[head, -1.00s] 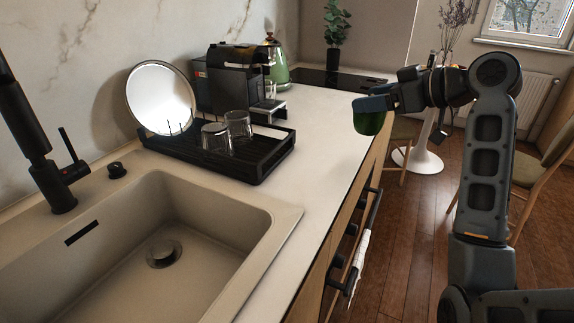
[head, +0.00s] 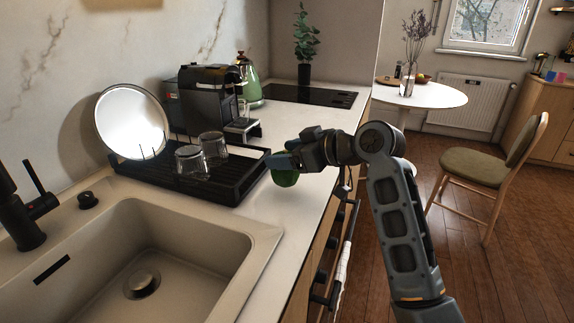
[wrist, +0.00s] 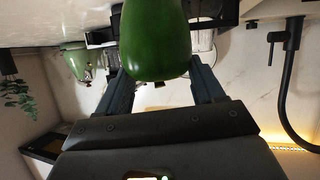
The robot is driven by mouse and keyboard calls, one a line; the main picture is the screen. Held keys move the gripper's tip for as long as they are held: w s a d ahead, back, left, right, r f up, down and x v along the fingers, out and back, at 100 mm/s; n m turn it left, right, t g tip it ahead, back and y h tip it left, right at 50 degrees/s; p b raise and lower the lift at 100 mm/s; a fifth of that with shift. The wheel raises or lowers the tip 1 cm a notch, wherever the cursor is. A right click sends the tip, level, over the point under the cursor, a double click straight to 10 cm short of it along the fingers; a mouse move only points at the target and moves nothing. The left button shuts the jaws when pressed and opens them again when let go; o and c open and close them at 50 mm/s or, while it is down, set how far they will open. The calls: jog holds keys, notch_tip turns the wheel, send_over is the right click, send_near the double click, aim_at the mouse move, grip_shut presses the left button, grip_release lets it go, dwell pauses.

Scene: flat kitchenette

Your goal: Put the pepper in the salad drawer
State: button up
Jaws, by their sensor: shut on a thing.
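The green pepper (head: 284,178) is held in my gripper (head: 280,163) above the right edge of the counter, near the drying rack. In the wrist view the pepper (wrist: 155,38) fills the upper middle, between the two fingers of my gripper (wrist: 160,75). My gripper is shut on it. In the head view the fingers cover the pepper's top. No salad drawer shows in either view.
A black drying rack (head: 225,185) with two glasses and a round plate (head: 131,122) stands left of my gripper. The sink (head: 215,245) is in front. A coffee machine (head: 205,100) and hob (head: 310,96) are behind. A chair (head: 480,165) and round table (head: 430,93) stand right, with open floor between.

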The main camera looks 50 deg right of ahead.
jog(key=shift+f, duration=1.55)
jog(key=shift+f, duration=0.1)
jog(key=shift+f, duration=0.1)
jog(key=o, duration=1.1)
jog(key=shift+c, duration=0.2)
